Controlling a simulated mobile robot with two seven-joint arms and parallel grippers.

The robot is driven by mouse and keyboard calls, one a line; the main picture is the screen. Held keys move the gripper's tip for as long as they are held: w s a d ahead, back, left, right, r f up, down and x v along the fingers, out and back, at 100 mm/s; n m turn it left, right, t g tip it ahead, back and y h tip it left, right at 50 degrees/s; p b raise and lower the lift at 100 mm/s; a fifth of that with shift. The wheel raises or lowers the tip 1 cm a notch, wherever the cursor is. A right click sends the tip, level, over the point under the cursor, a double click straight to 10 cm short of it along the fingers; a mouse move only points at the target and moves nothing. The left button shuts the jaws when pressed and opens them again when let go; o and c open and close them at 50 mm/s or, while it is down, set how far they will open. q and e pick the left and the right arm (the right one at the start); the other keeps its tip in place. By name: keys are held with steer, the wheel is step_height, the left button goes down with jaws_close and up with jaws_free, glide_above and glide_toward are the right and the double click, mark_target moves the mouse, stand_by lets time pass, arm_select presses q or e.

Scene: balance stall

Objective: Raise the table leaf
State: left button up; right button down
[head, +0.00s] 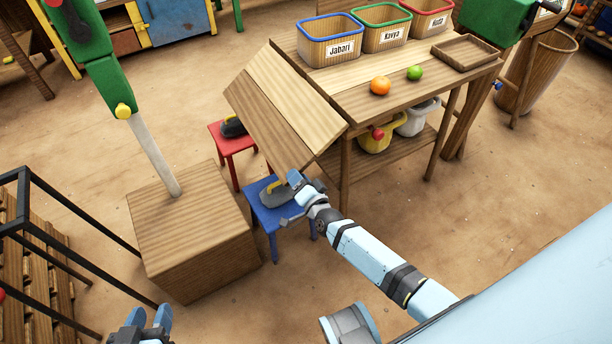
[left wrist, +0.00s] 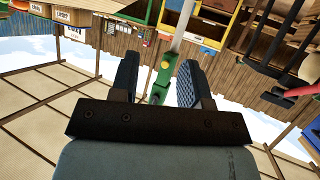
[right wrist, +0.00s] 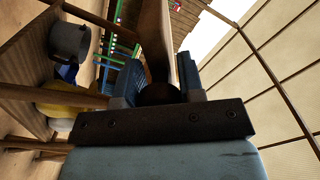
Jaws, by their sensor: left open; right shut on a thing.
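The wooden table leaf (head: 262,120) slopes down from the left edge of the wooden table (head: 400,92) in the head view. My right gripper (head: 291,188) is at the leaf's lower near corner, shut on its edge. In the right wrist view the leaf (right wrist: 155,40) stands edge-on between the fingers (right wrist: 158,85). The exact contact is partly hidden there. My left gripper (head: 150,322) is open and empty at the bottom left of the head view, away from the table. Its spread fingers (left wrist: 160,85) show in the left wrist view with nothing gripped between them.
A blue stool (head: 268,212) and a red stool (head: 225,140), each with a dark object on it, stand beneath and beside the leaf. A wooden block (head: 190,235) with a post stands left. Bins, an orange (head: 380,85) and a lime (head: 414,72) sit on the table.

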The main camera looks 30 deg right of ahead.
arm_select(q)
steer(key=p, duration=0.4)
steer(key=s+a+g+y+p, duration=0.1)
steer(key=p, duration=0.3)
steer(key=shift+a+r+g, duration=0.3)
steer(key=shift+r, duration=0.05)
arm_select(e)
steer(key=a+r+m, duration=0.3)
steer(key=r+m, duration=0.4)
steer(key=r, duration=0.5)
steer(key=shift+r, duration=0.35)
arm_select(q)
steer(key=shift+f, duration=0.2)
arm_select(e)
steer(key=shift+a, duration=0.1)
steer(key=shift+r, duration=0.1)
steer(key=c, duration=0.7)
jaws_free()
steer(key=shift+s, duration=0.1)
steer(key=shift+c, duration=0.2)
arm_select(q)
steer(key=shift+r, duration=0.35)
